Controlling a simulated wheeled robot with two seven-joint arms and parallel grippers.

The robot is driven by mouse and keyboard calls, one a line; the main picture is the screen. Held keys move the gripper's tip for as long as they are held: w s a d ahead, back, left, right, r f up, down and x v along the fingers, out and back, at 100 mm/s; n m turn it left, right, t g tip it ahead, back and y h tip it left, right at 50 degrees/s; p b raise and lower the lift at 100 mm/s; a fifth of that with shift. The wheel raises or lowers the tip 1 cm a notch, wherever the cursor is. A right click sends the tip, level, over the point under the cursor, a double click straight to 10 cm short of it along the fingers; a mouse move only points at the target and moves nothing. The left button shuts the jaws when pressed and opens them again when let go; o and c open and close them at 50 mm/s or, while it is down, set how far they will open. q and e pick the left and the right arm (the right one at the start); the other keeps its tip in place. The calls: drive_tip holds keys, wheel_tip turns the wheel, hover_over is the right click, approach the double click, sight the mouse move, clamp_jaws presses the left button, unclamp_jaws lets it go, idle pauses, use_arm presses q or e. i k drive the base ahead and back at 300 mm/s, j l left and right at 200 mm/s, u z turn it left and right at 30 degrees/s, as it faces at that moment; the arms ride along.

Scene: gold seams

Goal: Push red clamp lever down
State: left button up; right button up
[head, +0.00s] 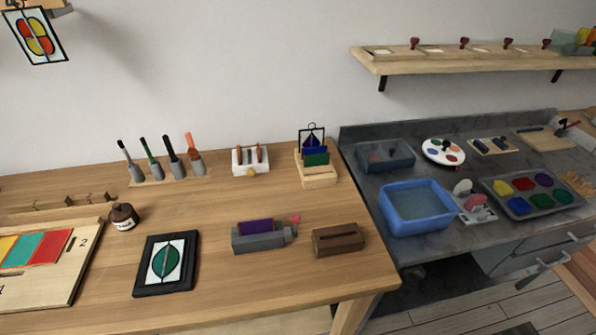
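A grey clamp (262,243) sits on the wooden table, a little right of the table's middle. A purple piece (255,227) sits upright in its top. A small red clamp lever (295,219) sticks up at the clamp's right end, with its red tip above the grey body. Its exact angle is too small to tell. Neither of my grippers is in the head view.
A brown wooden block (338,239) stands close to the clamp's right. A black-framed leaf panel (166,265) lies to the left. The wooden table (215,295) is clear in front of the clamp. A blue basin (416,228) is on the grey counter at right.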

sight(296, 218)
drive_tip(key=k+j+z, duration=0.15)
drive_tip(key=j+z, duration=0.2)
drive_tip(key=k+j+z, duration=0.25)
drive_tip(key=z, duration=0.15)
drive_tip(key=k+j+z, duration=0.2)
drive_tip(key=z, duration=0.15)
